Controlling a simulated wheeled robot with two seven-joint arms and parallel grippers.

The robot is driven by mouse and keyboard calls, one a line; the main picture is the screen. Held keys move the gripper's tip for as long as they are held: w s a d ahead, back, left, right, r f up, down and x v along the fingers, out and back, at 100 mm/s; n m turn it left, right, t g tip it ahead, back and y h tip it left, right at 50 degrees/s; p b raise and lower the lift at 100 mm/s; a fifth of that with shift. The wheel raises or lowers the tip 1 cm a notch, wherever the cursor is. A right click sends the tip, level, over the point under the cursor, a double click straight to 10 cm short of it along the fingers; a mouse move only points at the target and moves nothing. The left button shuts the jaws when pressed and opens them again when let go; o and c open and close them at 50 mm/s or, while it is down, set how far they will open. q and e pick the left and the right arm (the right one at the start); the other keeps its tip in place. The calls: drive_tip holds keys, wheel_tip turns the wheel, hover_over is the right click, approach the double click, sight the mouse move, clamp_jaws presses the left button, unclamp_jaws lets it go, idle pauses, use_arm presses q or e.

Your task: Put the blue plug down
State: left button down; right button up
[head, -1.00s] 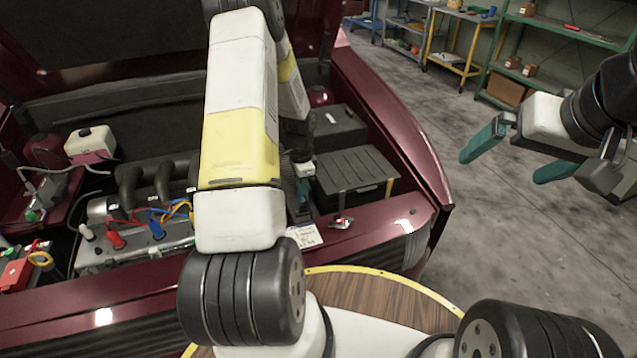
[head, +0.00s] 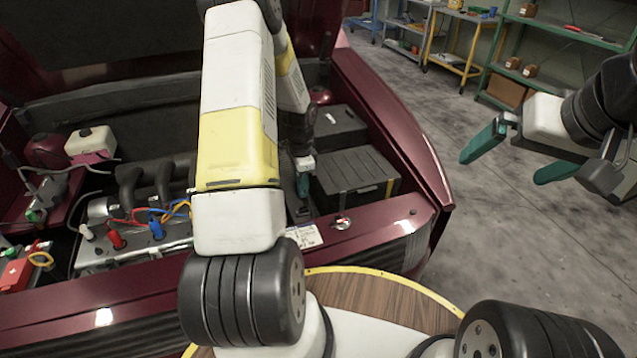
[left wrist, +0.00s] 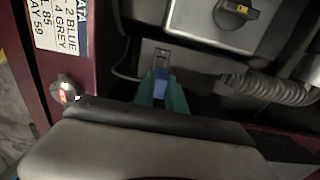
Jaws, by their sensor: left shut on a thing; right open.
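My left gripper (left wrist: 161,92) is shut on the blue plug (left wrist: 161,80), which shows as a small blue block between its teal fingers in the left wrist view. Just beyond the plug is a small grey metal plate (left wrist: 165,58) with a dark slot. I cannot tell whether the plug touches it. In the head view, my left gripper (head: 303,186) points down into the engine bay, left of a dark ridged box, and the plug cannot be made out. My right gripper (head: 518,162) is open and empty above the floor at the right.
The dark box (head: 357,168) and the car's red front edge (head: 375,222) border the left gripper. Red (head: 116,238) and blue (head: 156,229) connectors with wires sit on the engine. A corrugated hose (left wrist: 268,90) and a knob (left wrist: 236,12) are close by. Floor at right is clear.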

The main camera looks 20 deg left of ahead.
use_arm(q)
drive_tip(key=s+d+f, duration=0.1)
drive_tip(key=s+f, duration=0.1)
drive_tip(key=s, duration=0.4)
drive_tip(key=w+a, duration=0.2)
drive_tip(key=w, duration=0.2)
drive_tip(key=w+a+f, duration=0.1)
drive_tip(key=w+a, duration=0.1)
drive_tip(key=w, duration=0.3)
drive_tip(key=w+a, duration=0.3)
drive_tip(key=w, duration=0.2)
drive_tip(key=shift+f, duration=1.95)
drive_tip(key=shift+f, duration=0.1)
drive_tip(key=c, duration=1.4)
unclamp_jaws()
